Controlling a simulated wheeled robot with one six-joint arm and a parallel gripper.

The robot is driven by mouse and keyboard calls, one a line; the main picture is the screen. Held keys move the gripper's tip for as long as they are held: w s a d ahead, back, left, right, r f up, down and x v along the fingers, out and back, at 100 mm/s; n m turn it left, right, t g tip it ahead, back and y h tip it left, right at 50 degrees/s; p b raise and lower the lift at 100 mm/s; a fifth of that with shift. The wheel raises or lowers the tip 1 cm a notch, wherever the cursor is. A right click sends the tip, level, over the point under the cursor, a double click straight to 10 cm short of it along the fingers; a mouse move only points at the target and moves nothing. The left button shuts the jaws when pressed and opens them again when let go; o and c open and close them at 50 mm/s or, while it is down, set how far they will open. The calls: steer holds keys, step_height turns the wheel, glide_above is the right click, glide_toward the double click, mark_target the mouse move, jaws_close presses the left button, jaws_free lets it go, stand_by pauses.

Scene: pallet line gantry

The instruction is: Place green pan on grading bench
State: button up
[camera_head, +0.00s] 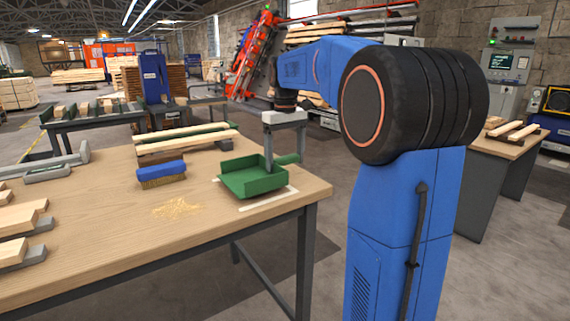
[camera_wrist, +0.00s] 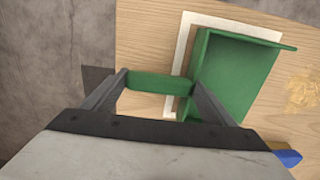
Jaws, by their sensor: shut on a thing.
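The green pan (camera_head: 252,180) is a dustpan-like scoop at the near right corner of the wooden bench (camera_head: 110,228). It sits over a pale rectangular outline (camera_head: 268,200) marked on the top. My gripper (camera_head: 269,158) points down from above and is shut on the pan's handle. In the wrist view the handle (camera_wrist: 158,82) lies between the two fingers and the pan's tray (camera_wrist: 235,75) is to the right, overlapping the outline. I cannot tell whether the pan's underside touches the bench top.
A blue brush (camera_head: 161,174) lies left of the pan. A small heap of sawdust (camera_head: 176,208) is in front of the brush. Wooden strips (camera_head: 188,145) lie behind, and more boards are at the left edge. Another bench (camera_head: 512,146) stands at the right, across open floor.

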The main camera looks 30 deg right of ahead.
steer(key=shift+f, duration=0.95)
steer(key=o, duration=1.4)
steer(key=shift+o, duration=0.2)
step_height(320, 180, up, 12)
steer(key=shift+r, duration=0.15)
steer(key=s+a+f+t, duration=0.1)
steer(key=s+a+f, duration=0.4)
steer(key=s+f, duration=0.4)
steer(key=s+a+f+t, duration=0.2)
steer(key=s+a+f, duration=0.3)
steer(key=s+f, duration=0.4)
steer(key=s+a+f+t, duration=0.1)
steer(key=s+a+f, duration=0.4)
steer(key=s+f, duration=0.4)
steer(key=s, duration=0.3)
steer(key=shift+a+t, duration=0.4)
